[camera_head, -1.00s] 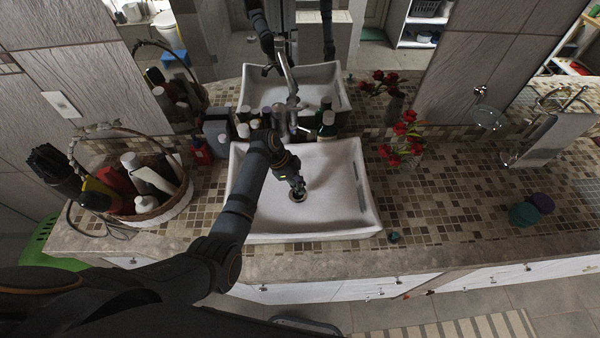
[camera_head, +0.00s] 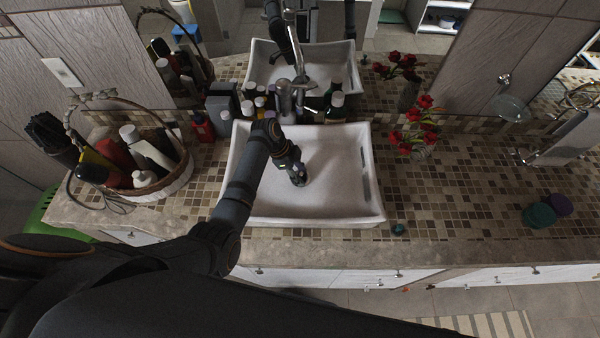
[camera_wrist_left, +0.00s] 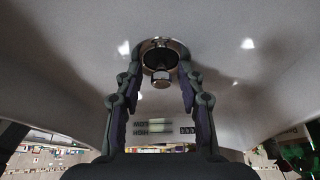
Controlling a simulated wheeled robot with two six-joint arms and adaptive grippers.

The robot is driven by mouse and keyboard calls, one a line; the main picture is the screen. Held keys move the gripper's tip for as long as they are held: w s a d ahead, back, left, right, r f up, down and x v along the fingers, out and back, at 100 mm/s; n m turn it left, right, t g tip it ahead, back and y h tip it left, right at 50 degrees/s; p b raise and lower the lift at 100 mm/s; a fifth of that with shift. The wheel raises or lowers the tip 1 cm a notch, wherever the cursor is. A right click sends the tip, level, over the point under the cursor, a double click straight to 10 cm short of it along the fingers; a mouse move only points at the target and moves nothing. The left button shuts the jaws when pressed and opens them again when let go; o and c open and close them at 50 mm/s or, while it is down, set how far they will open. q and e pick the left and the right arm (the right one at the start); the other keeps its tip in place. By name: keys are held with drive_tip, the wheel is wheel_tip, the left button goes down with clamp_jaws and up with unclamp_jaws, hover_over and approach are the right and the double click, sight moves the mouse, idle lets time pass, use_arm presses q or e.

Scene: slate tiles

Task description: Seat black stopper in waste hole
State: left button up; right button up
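In the left wrist view, the waste hole's metal rim (camera_wrist_left: 165,43) shows in the floor of the white basin (camera_head: 335,160). The black stopper (camera_wrist_left: 158,61) appears as a dark round shape within the rim, with a pale knob facing my gripper. I cannot tell whether it sits fully flush. My left gripper (camera_wrist_left: 162,75) has its fingers spread to either side of the knob, with visible gaps. In the head view, the left gripper (camera_head: 299,178) is low inside the basin and hides the hole. My right gripper is out of view.
The tap (camera_head: 285,100) and several bottles (camera_head: 335,104) stand behind the basin. A wicker basket (camera_head: 172,183) of toiletries is at the left. Red flowers (camera_head: 420,115) stand to the right. Teal (camera_head: 538,215) and purple (camera_head: 559,204) round items lie on the tiled counter.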

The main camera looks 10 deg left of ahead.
use_arm(q)
drive_tip(key=shift+w+d+r, duration=0.1)
drive_tip(key=shift+d, duration=0.05)
drive_tip(key=shift+r, duration=0.25)
drive_tip(key=b+v, duration=0.2)
drive_tip(key=v, duration=0.9)
drive_tip(key=shift+a+r, duration=0.2)
drive_tip(key=shift+r, duration=0.05)
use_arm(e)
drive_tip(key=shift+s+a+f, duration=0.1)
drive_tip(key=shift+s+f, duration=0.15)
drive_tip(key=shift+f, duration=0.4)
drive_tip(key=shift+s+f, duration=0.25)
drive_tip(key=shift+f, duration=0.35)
use_arm(q)
drive_tip(key=shift+f, duration=0.1)
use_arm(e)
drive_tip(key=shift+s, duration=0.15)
